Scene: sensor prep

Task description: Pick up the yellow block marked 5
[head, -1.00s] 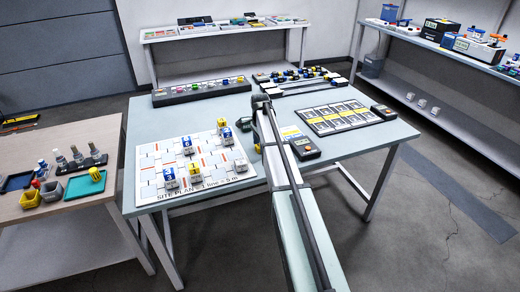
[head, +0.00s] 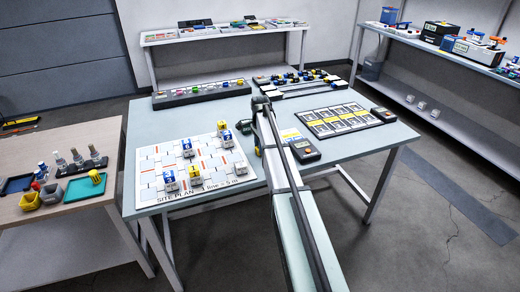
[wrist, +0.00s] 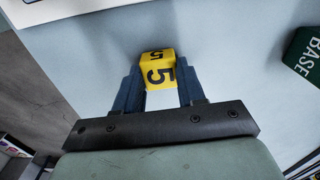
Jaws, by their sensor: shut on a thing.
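The yellow block marked 5 (wrist: 157,70) is in the wrist view, between the two dark fingers of my gripper (wrist: 157,82). The fingers press on its left and right sides, and its black 5 shows on two faces. The pale table surface lies behind it; I cannot tell how far the block is above it. In the head view my arm hides the block and the fingertips.
The site plan board (head: 155,183), with several small marked blocks, lies on the table's left part. A green thing lettered BASE (wrist: 304,54) is at the wrist view's right edge. A framed card panel (head: 341,119) and a handheld meter (head: 304,151) lie right of my arm.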

